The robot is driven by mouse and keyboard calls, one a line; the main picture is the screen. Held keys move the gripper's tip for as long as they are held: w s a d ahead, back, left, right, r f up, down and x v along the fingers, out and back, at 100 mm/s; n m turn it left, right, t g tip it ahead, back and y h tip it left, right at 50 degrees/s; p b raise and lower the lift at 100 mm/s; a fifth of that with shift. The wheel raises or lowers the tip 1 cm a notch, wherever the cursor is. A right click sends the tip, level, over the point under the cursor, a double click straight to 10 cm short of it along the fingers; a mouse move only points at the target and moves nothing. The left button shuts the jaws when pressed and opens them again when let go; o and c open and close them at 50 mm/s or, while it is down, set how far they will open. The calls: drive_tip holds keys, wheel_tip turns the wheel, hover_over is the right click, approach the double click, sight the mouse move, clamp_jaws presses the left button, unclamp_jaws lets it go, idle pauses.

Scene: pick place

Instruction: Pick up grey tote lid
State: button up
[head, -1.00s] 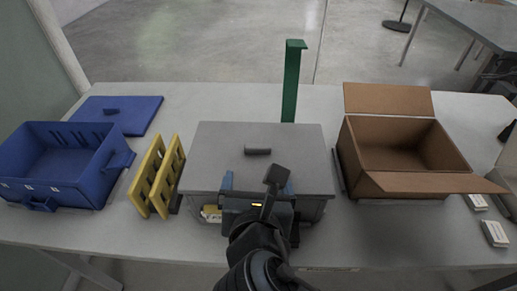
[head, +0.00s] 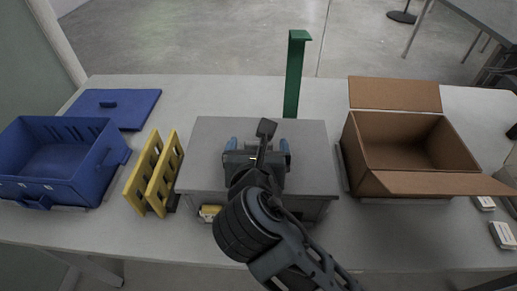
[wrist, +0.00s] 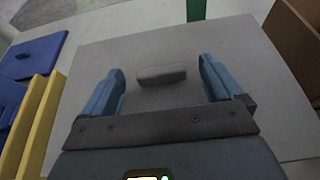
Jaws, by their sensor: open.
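The grey tote lid (head: 205,145) lies flat on top of the grey tote (head: 318,208) at the middle of the table. In the wrist view the lid (wrist: 240,60) fills most of the picture, with its small raised handle (wrist: 162,74) near the centre. Nothing is held. Whether the fingers are level with the handle cannot be told.
A blue tote (head: 95,190) and blue lid (head: 135,118) are at the left. Yellow racks (head: 160,178) stand left of the grey tote. A green post (head: 294,85) rises behind it. An open cardboard box (head: 365,160) is at the right. The table front (head: 140,235) is mostly clear.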

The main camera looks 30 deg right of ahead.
drive_tip(key=shift+w+d+f, duration=0.15)
drive_tip(key=shift+w+d, duration=0.1)
drive_tip(key=shift+w, duration=0.05)
drive_tip(key=c, duration=1.3)
